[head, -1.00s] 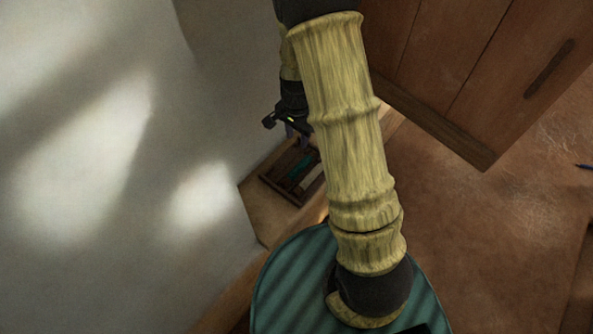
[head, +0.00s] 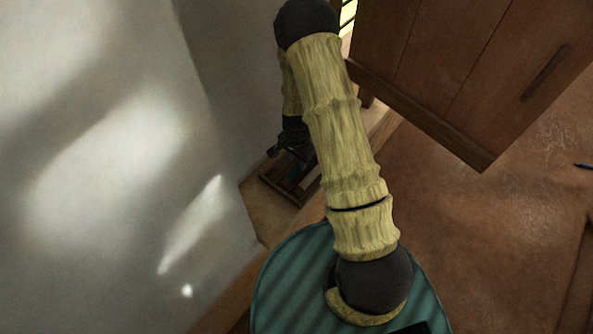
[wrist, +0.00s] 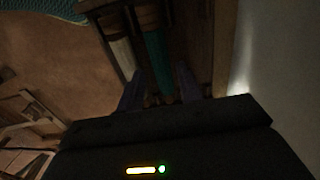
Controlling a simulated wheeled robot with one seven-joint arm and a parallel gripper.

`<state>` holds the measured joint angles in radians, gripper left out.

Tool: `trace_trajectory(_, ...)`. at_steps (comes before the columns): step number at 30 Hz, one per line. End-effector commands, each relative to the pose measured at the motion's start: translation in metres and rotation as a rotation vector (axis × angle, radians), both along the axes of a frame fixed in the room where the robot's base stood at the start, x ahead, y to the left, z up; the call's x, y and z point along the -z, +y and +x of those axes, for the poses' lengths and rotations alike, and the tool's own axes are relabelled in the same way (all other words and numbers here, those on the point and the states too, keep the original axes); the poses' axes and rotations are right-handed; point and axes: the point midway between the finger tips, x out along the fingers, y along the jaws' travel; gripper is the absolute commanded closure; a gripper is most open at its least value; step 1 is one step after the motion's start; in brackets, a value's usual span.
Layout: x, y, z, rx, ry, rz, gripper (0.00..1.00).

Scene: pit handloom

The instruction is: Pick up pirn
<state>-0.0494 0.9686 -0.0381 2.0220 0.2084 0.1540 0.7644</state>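A wooden tray (head: 268,192) sits on a ledge by the wall, partly hidden by my arm. In the wrist view, a teal pirn (wrist: 157,58) lies lengthwise in the tray, with a pale pirn (wrist: 121,56) to its left. A bit of the teal pirn also shows in the head view (head: 296,173). My gripper (wrist: 160,88) is over the tray. Its two fingers stand apart, one on each side of the near end of the teal pirn in the picture. The wrist view is dark, and I cannot tell whether either finger touches it.
A pale wall (head: 110,150) rises close to the left of the tray. A wooden cabinet (head: 430,80) stands to the right, above a brown floor (head: 480,240). A tray side wall (wrist: 222,45) runs close to the right finger.

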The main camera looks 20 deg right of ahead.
Motion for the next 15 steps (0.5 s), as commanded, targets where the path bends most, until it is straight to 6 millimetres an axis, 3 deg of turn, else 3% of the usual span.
trace_trajectory(8,0.003,0.000,-0.001,0.000,0.002,0.000,0.64)
trace_trajectory(15,0.027,0.001,-0.003,-0.001,0.004,-0.001,0.64)
